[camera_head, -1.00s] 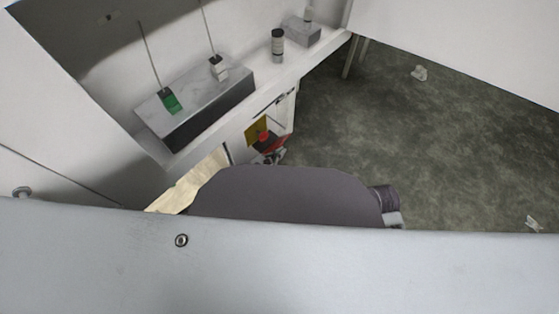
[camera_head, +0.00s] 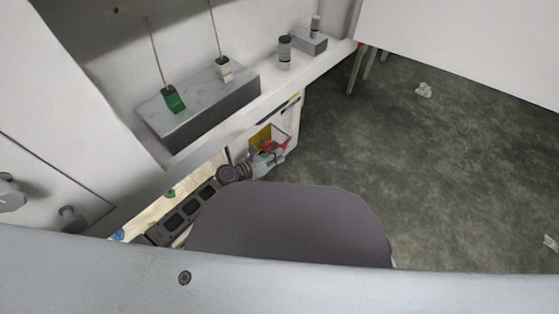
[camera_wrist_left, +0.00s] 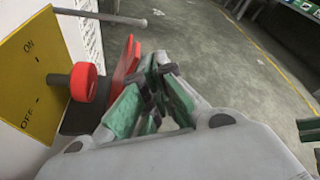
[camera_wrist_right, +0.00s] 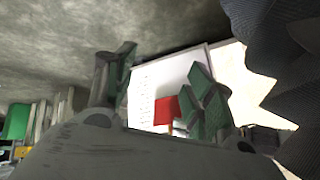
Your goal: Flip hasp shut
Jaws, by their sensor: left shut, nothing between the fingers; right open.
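The red hasp (camera_wrist_left: 122,70) shows in the left wrist view as flat red plates standing out from the white cabinet, right of a red knob (camera_wrist_left: 84,82) on a yellow ON/OFF plate (camera_wrist_left: 28,75). My left gripper (camera_wrist_left: 158,78) is shut and empty just right of the hasp; I cannot tell whether they touch. In the head view the left gripper (camera_head: 272,157) is at the cabinet front by the yellow plate (camera_head: 261,137), partly covering the red parts. My right gripper (camera_wrist_right: 163,85) is open and empty in the right wrist view. The right gripper is hidden in the head view.
A grey rod (camera_wrist_left: 100,15) sticks out above the knob. A marble block (camera_head: 200,98) with green and white tags and a dark cylinder (camera_head: 285,52) stand on the white ledge. Open dark floor (camera_head: 430,150) lies right of the cabinet.

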